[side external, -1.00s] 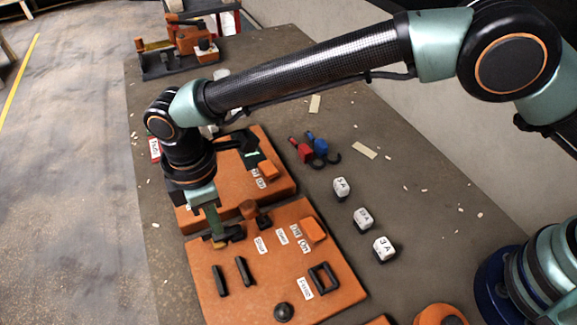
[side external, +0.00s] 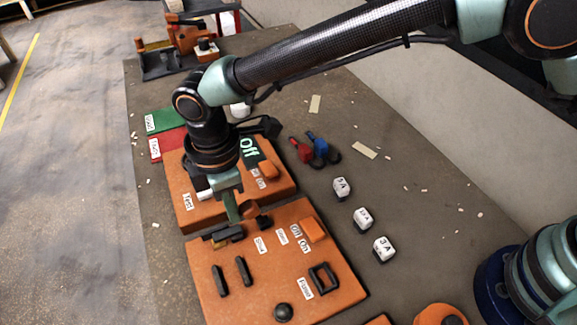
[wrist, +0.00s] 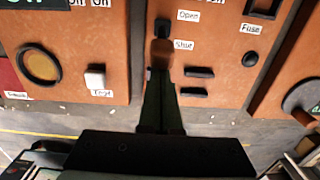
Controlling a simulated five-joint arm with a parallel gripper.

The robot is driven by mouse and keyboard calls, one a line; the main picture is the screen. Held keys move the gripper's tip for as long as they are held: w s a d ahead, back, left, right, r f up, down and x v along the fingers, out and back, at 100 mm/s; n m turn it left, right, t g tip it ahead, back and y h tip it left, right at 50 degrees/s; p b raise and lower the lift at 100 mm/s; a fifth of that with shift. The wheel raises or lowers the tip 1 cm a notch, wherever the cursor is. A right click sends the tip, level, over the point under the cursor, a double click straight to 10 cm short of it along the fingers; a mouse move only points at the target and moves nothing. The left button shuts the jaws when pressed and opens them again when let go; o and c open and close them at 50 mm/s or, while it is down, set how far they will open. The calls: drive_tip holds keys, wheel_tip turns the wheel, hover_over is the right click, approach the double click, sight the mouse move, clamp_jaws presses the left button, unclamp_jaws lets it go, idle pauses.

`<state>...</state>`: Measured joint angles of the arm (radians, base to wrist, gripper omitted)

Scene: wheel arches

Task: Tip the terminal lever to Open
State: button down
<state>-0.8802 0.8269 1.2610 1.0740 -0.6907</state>
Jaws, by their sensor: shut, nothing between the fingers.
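The terminal lever has a brown-orange knob (wrist: 161,52) on a black base (wrist: 161,28), beside the Open label (wrist: 188,15) and the Shut label (wrist: 184,45). In the wrist view the knob sits nearer the Shut label. In the side view the knob (side external: 250,211) shows by its black base (side external: 264,223) on the front orange panel (side external: 240,293). My gripper (side external: 233,217) is shut and empty, pointing down just left of the knob. In the wrist view its green fingers (wrist: 160,88) end right at the knob; I cannot tell whether they touch.
Black blocks (side external: 230,235) lie left of the lever, and two black bars (side external: 243,271) stand on the front panel.

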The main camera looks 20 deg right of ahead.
sight(256, 204)
drive_tip(key=shift+d+r+t+y, duration=0.2)
drive_tip(key=shift+d+t+y, duration=0.1)
drive_tip(key=shift+d, duration=0.05)
drive_tip(key=shift+d+r, duration=0.1)
drive_tip(key=shift+d, duration=0.05)
drive_tip(key=shift+d+r, duration=0.25)
drive_tip(key=shift+d, duration=0.65)
drive_tip(key=shift+d+r, duration=0.25)
drive_tip(key=shift+d, duration=0.6)
drive_tip(key=shift+r, duration=0.1)
drive_tip(key=shift+r, duration=0.7)
